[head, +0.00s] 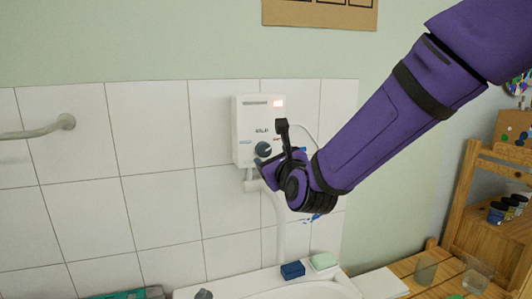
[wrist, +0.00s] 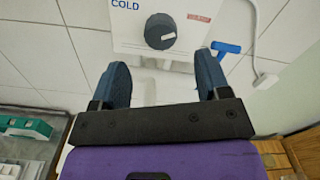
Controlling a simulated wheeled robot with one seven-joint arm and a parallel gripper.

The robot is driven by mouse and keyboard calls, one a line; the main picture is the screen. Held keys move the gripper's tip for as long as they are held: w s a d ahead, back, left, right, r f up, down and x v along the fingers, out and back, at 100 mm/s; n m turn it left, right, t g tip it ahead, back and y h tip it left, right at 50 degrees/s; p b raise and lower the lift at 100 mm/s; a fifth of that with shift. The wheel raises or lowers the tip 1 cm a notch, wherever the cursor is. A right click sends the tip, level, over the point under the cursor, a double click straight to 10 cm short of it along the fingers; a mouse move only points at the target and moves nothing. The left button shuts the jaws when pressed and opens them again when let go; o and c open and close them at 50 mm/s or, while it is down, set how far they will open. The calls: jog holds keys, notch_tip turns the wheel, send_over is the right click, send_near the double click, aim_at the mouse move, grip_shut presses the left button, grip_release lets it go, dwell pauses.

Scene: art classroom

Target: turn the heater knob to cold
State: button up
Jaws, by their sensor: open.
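The white heater (head: 246,108) hangs on the tiled wall; it also shows at the top of the wrist view (wrist: 122,38). Its dark round knob (head: 263,149) sits low on the front. In the wrist view the knob (wrist: 160,31) has a white mark at its lower right, towards the red label (wrist: 199,17). The word COLD (wrist: 125,5) is to the knob's upper left. My gripper (head: 273,147) is open and empty beside the heater front. In the wrist view its two fingers (wrist: 160,67) lie below the knob, one to each side, apart from it.
A pipe (head: 280,225) runs down from the heater to a white sink (head: 335,286) with a dark tap (head: 204,294). A wall rail (head: 40,130) is at left; wooden shelving (head: 468,190) is at right.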

aim_at(265, 151)
jog(key=shift+x, duration=3.1)
jog(key=c, duration=0.9)
